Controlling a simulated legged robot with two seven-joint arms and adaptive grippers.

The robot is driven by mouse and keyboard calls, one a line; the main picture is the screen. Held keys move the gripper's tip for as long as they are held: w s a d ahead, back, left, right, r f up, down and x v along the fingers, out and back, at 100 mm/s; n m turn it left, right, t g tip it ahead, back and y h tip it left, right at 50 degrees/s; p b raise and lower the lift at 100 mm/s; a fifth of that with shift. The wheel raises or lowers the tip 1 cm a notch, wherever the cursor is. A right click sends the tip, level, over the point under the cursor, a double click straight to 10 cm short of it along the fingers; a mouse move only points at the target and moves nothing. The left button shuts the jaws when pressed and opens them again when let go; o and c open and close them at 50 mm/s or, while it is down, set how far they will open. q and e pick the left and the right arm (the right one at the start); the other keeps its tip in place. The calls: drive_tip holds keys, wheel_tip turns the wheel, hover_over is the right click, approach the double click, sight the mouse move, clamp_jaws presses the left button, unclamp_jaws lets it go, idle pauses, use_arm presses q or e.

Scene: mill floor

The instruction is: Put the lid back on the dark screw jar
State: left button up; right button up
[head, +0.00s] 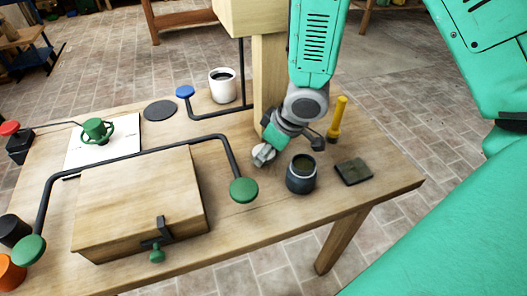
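The dark screw jar (301,175) stands upright on the wooden table, near its right end. Its top is uncovered and the inside shows. My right gripper (290,149) is just behind and left of the jar, above the table. Its fingers look spread apart, with one at the left and one at the right, and I see nothing clearly held between them. A flat dark round disc (159,110) lies farther back on the table. I cannot tell whether it is the lid. My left gripper is not in view.
A dark square pad (353,171) lies right of the jar, and a yellow-handled tool (337,119) stands behind. A wooden box (140,205), a black bar with green knobs (244,190), and a white mug (223,85) occupy the left and back. A wooden post (267,85) rises behind the gripper.

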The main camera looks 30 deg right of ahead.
drive_tip(key=shift+d, duration=0.1)
drive_tip(key=shift+d+r, duration=0.1)
drive_tip(key=shift+r, duration=0.05)
drive_tip(key=shift+w+r, duration=0.1)
drive_tip(key=shift+r, duration=0.15)
wheel_tip(320, 180, up, 11)
drive_tip(key=p, duration=0.4)
drive_tip(key=w+a, duration=0.1)
drive_tip(key=a, duration=0.5)
drive_tip(key=w+a, duration=0.1)
drive_tip(key=a, duration=0.5)
drive_tip(key=w+a, duration=0.2)
drive_tip(key=a, duration=0.4)
drive_tip(key=shift+a+f+b, duration=0.1)
drive_tip(key=shift+f+b, duration=0.1)
drive_tip(key=shift+b, duration=0.2)
drive_tip(key=shift+w+a, duration=0.25)
drive_tip(key=shift+a, duration=0.3)
